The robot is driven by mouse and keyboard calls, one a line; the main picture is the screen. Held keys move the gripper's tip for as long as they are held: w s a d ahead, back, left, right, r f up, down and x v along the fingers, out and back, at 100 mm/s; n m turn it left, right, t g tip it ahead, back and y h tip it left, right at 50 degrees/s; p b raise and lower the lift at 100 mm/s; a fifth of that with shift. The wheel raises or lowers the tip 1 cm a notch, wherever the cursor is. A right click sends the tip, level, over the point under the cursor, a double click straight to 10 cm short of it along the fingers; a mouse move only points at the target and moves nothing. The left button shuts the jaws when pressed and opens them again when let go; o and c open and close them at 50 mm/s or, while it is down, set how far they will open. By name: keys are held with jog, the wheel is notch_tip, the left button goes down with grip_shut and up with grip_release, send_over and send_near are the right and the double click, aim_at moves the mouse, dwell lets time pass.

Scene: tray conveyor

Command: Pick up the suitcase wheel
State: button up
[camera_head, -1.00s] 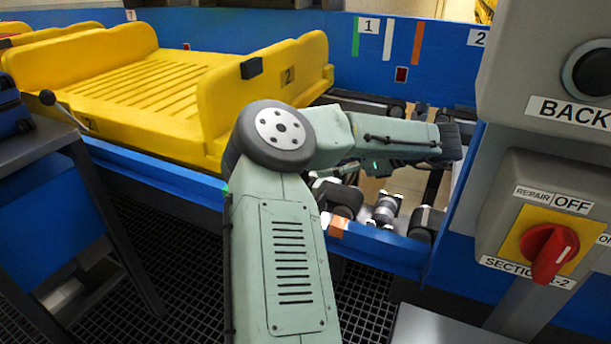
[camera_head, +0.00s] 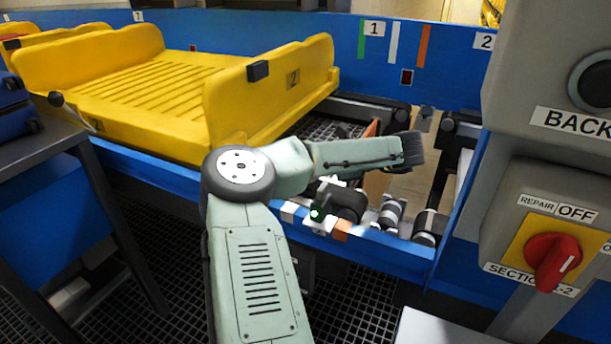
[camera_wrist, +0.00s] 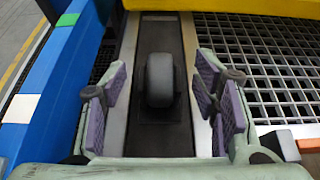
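The suitcase wheel (camera_wrist: 160,80) appears in the wrist view as a dark, rounded piece on a narrow black strip with pale metal edges. My gripper (camera_wrist: 161,98) is open, with its purple-padded fingers on either side of the wheel in the picture. No contact shows, and I cannot tell the height gap. In the head view my arm reaches over the conveyor edge, and I cannot make out the wheel there.
A yellow tray (camera_head: 150,137) sits on the conveyor at left, close to my arm. Metal grating (camera_wrist: 265,55) and a blue conveyor side (camera_wrist: 62,75) flank the strip. A control box (camera_head: 550,185) stands at right. A blue suitcase (camera_head: 12,105) lies on the left table.

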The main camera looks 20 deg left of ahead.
jog(key=c, duration=1.2)
